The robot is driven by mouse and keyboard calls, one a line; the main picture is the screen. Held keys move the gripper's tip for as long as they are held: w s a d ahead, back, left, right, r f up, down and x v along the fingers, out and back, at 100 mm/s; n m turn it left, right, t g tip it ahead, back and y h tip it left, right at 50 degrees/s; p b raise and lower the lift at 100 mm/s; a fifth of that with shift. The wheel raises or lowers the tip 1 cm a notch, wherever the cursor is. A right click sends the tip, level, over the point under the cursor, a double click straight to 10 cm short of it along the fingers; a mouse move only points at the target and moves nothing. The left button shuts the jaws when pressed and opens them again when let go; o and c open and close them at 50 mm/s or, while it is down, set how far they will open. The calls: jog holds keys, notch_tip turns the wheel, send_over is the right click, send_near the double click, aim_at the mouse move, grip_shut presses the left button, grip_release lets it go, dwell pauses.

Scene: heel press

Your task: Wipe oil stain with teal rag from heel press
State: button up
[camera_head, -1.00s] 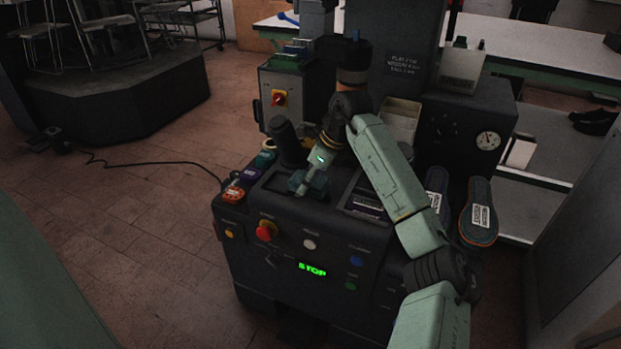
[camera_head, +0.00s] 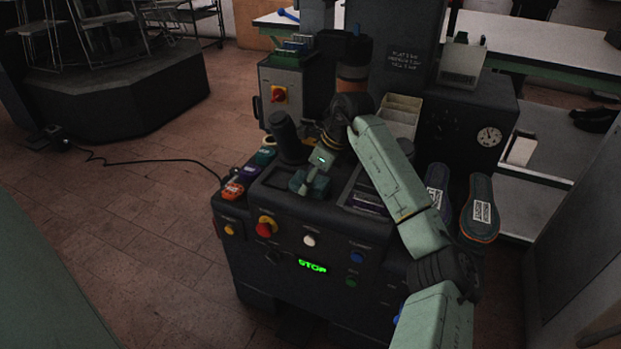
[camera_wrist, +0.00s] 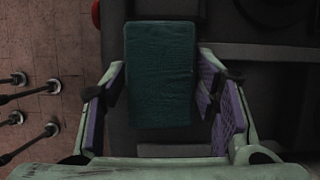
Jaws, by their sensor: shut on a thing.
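The teal rag (camera_wrist: 160,75) is a folded rectangular pad between my two fingers in the wrist view. My gripper (camera_wrist: 160,95) is shut on its sides, and the rag reaches forward past the fingertips. In the head view my gripper (camera_head: 310,183) points down at the top of the dark heel press (camera_head: 300,222), left of its middle. The rag shows there as a small teal patch (camera_head: 298,180) low over a recessed panel. I cannot tell whether it touches the surface. No oil stain can be made out; the rag and gripper cover part of the panel.
A black cylinder (camera_head: 285,136) stands close left of my gripper. Colored rolls (camera_head: 233,190) line the press's left edge. A red button (camera_head: 267,226) and green STOP display (camera_head: 312,266) are on the front. A cream bin (camera_head: 401,115) and insoles (camera_head: 480,208) are right.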

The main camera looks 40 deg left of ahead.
aim_at(328, 184)
jog(key=shift+w+d, duration=0.2)
jog(key=shift+d, duration=0.7)
jog(key=shift+w+d, duration=0.2)
jog(key=shift+d, duration=0.65)
jog(key=shift+o, duration=0.2)
jog(key=shift+w+d+f+b, duration=0.1)
jog(key=shift+w+d+b, duration=0.2)
jog(key=shift+d, duration=0.4)
jog(key=shift+w+d+f+b, duration=0.1)
jog(key=shift+d+b, duration=0.3)
jog(key=shift+d, duration=0.7)
jog(key=c, duration=0.3)
jog(key=shift+s+a, duration=0.2)
jog(key=shift+a, duration=1.15)
jog(key=shift+c, duration=0.2)
jog(key=shift+s+a+r, duration=0.1)
jog(key=shift+s+a, duration=0.1)
jog(key=shift+a, duration=0.55)
jog(key=shift+s+a+r, duration=0.1)
jog(key=shift+s+a, duration=0.15)
jog(key=shift+a, duration=0.55)
jog(key=shift+s+a, duration=0.2)
jog(key=shift+a, duration=0.55)
jog(key=shift+r+p, duration=0.15)
jog(key=shift+p, duration=0.2)
